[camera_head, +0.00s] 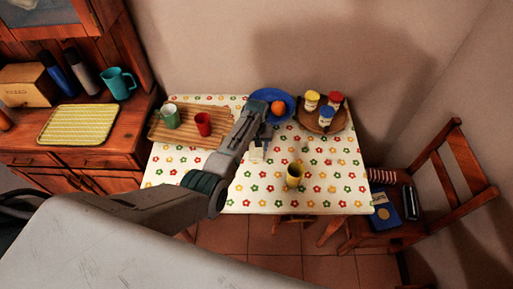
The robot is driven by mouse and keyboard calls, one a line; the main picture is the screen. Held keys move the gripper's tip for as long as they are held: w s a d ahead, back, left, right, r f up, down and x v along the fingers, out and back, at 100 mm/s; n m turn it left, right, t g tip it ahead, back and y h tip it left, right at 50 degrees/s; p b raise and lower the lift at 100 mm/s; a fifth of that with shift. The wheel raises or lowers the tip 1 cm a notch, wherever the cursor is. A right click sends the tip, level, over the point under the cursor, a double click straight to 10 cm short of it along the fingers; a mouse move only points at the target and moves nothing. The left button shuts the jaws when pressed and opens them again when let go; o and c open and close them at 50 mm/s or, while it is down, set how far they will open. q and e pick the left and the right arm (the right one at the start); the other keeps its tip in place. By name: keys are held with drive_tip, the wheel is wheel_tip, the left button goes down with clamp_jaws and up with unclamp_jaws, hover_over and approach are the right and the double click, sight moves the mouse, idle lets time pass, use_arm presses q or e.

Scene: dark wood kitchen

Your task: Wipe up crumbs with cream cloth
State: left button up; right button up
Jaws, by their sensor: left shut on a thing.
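My left gripper (260,140) reaches over the table from the left and points down at its middle. It is shut on the cream cloth (257,154), a small pale piece that shows just below the fingers. The cloth is at or just above the flowered tablecloth (200,185); I cannot tell whether it touches. Crumbs are too small to tell apart from the flower pattern. My right gripper is not in view.
A yellow mug (294,175) stands right of the cloth. Behind are a blue bowl (259,97) with an orange (278,107) and a round tray (339,124) with several jars. A wooden tray (159,133) with green and red mugs is left. A chair (465,195) stands right.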

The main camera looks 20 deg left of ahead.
use_arm(q)
drive_tip(key=shift+r, duration=1.5)
drive_tip(key=shift+s, duration=0.1)
